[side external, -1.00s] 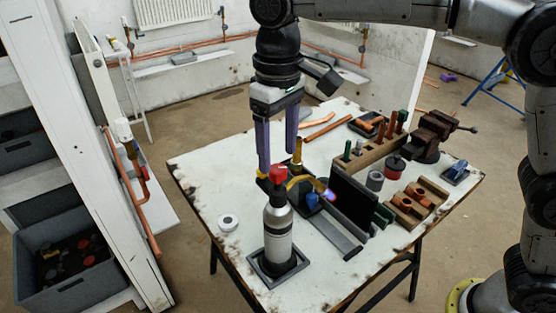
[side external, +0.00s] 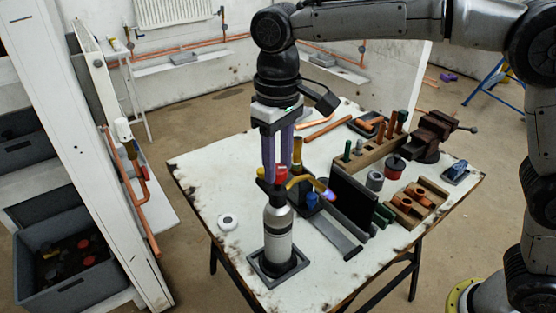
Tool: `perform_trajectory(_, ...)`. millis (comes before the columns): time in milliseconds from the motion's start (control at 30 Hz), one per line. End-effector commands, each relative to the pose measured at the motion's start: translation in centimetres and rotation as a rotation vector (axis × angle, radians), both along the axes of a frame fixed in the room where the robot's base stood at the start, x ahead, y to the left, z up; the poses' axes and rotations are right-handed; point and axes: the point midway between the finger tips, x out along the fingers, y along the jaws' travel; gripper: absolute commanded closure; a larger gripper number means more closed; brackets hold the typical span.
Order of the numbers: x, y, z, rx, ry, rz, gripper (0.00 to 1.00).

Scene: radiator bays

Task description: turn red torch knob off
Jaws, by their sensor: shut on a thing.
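The torch (side external: 278,232) stands upright, a grey cylinder on a dark square base at the front of the white table. Its red knob (side external: 281,173) is on top, partly hidden by my gripper's purple fingers. A brass-coloured burner tube (side external: 309,182) reaches right from the torch top, with a small blue-violet flame (side external: 328,194) at its tip. My gripper (side external: 276,176) points down over the torch top, its fingers close together and shut on the red knob.
A dark upright panel (side external: 353,203) stands just right of the flame. A wooden rack with copper pieces (side external: 372,150), a vise (side external: 432,135) and a wooden block (side external: 416,203) lie further right. A white roll (side external: 228,222) lies left of the torch, with bare table around it.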

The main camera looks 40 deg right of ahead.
Motion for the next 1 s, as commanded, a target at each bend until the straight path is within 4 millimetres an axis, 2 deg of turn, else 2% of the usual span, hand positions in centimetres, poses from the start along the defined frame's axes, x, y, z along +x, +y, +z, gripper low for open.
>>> perform_trajectory(467,0.02,0.0,0.05,0.0,-0.001,-0.078,1.0)
perform_trajectory(1000,0.01,-0.01,0.08,0.0,-0.002,-0.536,1.0)
